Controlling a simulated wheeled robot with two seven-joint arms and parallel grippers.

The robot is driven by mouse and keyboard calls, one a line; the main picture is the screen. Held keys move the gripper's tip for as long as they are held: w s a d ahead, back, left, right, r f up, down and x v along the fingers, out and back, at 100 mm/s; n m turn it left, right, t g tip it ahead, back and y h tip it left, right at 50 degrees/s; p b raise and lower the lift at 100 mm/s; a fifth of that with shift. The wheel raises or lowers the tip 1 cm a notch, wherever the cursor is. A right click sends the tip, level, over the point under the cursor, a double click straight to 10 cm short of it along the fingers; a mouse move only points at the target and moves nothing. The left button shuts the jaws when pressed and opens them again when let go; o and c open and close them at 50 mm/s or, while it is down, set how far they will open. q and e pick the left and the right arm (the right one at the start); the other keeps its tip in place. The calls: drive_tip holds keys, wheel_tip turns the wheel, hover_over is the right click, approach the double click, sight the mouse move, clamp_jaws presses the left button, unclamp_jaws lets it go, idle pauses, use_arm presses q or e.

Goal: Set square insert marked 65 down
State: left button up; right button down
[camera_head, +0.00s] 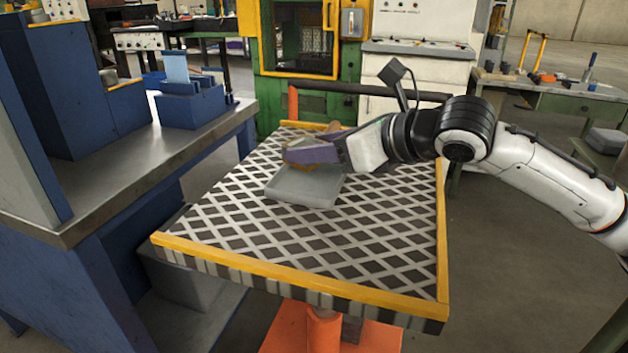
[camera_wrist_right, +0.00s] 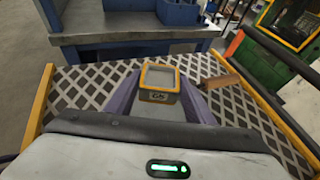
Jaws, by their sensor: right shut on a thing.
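The square insert marked 65 (camera_wrist_right: 159,82) has a grey top with a yellow rim, and its number shows on the side facing the right wrist camera. My right gripper (camera_wrist_right: 160,97) has purple fingers on either side of it and is shut on it. In the head view the right gripper (camera_head: 303,151) is over a flat grey square slab (camera_head: 302,188) on the lattice-topped table (camera_head: 225,235). The fingers largely hide the insert there. I cannot tell whether insert and slab touch. My left gripper is not in view.
The table has a yellow edge and free room in front and right of the slab. A tan piece (camera_wrist_right: 219,81) lies near the far edge. A blue workbench with a steel top (camera_head: 120,185) stands close on the left. A green and yellow machine (camera_head: 306,60) stands behind.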

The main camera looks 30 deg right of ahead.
sight(316, 188)
drive_tip(key=shift+f, duration=0.5)
wheel_tip(316, 188, down, 3)
drive_tip(key=shift+b, duration=0.9)
drive_tip(key=shift+f, duration=0.1)
drive_tip(key=c, duration=1.3)
unclamp_jaws()
drive_tip(key=shift+f, duration=0.25)
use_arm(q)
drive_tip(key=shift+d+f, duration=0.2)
use_arm(e)
drive_tip(key=o, duration=0.5)
drive_tip(key=shift+c, duration=0.2)
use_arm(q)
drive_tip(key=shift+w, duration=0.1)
use_arm(e)
drive_tip(key=shift+r, duration=0.1)
